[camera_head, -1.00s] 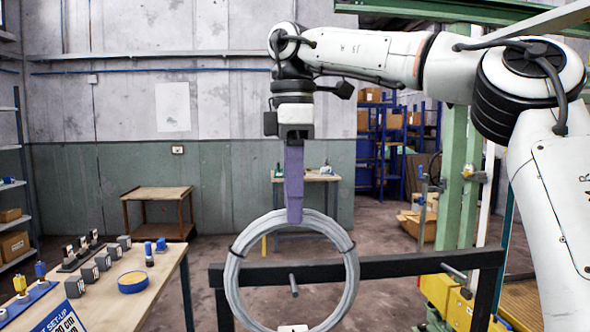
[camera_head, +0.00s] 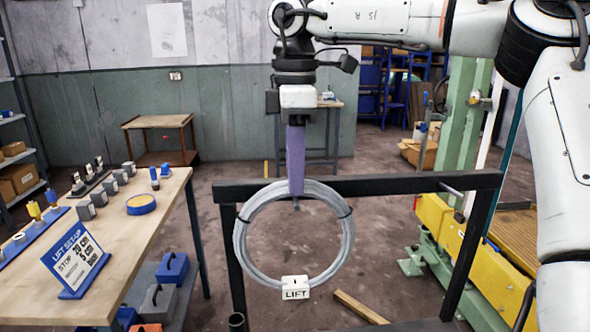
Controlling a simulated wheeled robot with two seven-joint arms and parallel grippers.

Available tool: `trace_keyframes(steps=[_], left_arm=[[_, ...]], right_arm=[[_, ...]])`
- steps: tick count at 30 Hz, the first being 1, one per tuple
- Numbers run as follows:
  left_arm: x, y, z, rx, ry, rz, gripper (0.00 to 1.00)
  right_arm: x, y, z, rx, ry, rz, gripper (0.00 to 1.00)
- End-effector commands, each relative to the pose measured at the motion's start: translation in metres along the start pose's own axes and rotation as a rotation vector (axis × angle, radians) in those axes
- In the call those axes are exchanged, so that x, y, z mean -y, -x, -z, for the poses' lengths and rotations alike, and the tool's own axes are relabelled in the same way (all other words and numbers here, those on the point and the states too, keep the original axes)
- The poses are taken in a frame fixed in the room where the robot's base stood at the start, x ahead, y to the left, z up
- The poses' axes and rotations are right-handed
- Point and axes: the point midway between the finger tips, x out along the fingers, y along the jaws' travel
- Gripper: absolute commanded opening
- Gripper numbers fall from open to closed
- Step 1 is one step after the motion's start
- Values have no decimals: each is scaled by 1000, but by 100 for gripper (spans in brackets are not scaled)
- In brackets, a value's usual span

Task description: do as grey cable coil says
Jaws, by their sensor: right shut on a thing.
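The grey cable coil (camera_head: 348,246) is upright in the middle, bound with dark ties. A white tag (camera_head: 295,289) at its bottom reads "LIFT". My right gripper (camera_head: 296,192) points straight down, its long purple finger part reaching the coil's top, shut on it. A short peg on the black rack (camera_head: 390,185) shows its tip just under the coil's top, inside the ring; whether the coil touches it I cannot tell. A blue-edged sign (camera_head: 78,261) on the bench reads "LIFT SET-UP" and "STOP", with small cm figures hard to read. My left gripper is out of view.
The wooden bench (camera_head: 120,262) at left bears grey blocks, a blue-and-yellow roll (camera_head: 141,204) and small knobs. Blue and grey weights (camera_head: 172,268) stand on its lower shelf. A wooden bar (camera_head: 360,307) lies below the rack. Yellow machinery (camera_head: 455,252) stands at right.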

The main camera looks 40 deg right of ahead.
Motion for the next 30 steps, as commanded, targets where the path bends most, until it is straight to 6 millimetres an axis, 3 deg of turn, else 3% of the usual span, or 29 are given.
trace_keyframes(steps=[11, 12, 15, 28, 30], left_arm=[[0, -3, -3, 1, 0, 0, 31], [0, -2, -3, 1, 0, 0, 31], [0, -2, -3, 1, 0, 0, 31], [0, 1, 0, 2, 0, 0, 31], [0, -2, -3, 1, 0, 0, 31]], right_arm=[[0, -3, 1, -4, 1, -5, 0], [0, -4, 0, -1, 1, -1, 30], [0, -3, 0, -1, 0, -1, 43], [0, -3, 0, -1, 1, 3, 43], [-1, 10, 1, 0, -2, -6, 43]])
